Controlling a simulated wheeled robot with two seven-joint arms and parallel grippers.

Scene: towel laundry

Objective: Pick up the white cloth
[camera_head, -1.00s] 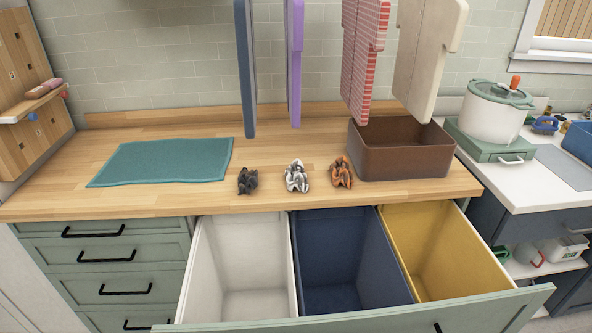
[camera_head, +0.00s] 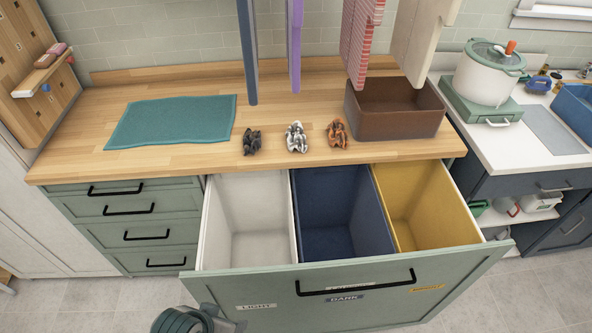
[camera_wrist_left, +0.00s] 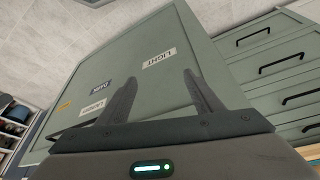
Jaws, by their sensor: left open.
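The white cloth (camera_head: 296,137) is a small crumpled bundle with dark markings on the wooden counter. It lies between a dark crumpled cloth (camera_head: 252,142) and an orange-brown one (camera_head: 337,133). My left gripper (camera_head: 222,322) is at the bottom of the head view, in front of the drawer and well away from the cloth. In the left wrist view its two fingers (camera_wrist_left: 165,97) are spread and empty, facing the green drawer front. The white cloth is not in the left wrist view. My right gripper is not in view.
The open drawer (camera_head: 356,297) holds white (camera_head: 208,230), blue (camera_head: 330,165) and yellow (camera_head: 440,170) bins in front of the counter. A teal towel (camera_head: 172,122) lies left; a brown box (camera_head: 400,125) stands right. Several cloths hang above the counter.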

